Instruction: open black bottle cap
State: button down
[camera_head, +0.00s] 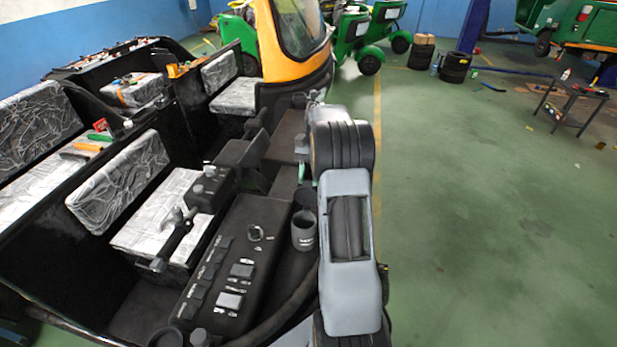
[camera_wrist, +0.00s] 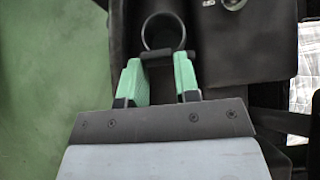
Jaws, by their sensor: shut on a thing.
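The black bottle (camera_head: 303,232) stands upright in the dashboard area in the head view, with pale lettering on its side. Its round rim (camera_wrist: 146,36) shows from above in the wrist view, and its inside looks dark. My gripper (camera_wrist: 160,78) has two green fingers just below that rim in the wrist view. They are shut on a small dark bar-like piece that seems to be the black bottle cap (camera_wrist: 163,54). A dark rounded shape, perhaps the cap, also shows above the bottle in the head view. My arm hides most of the gripper there; one green fingertip shows.
The black dashboard panel (camera_head: 240,265) with switches and a key ring lies left of the bottle. Plastic-wrapped seats (camera_head: 120,180) are farther left. The green floor (camera_head: 480,220) right of my arm is open, with a small black table (camera_head: 573,100) at the far right.

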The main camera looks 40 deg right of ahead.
jog(key=shift+f, duration=0.35)
jog(key=c, duration=1.2)
grip_release()
jog(key=shift+c, duration=0.2)
jog(key=shift+o, duration=1.4)
jog(key=shift+d, duration=0.1)
jog(key=shift+o, duration=0.6)
jog(key=shift+r, duration=0.2)
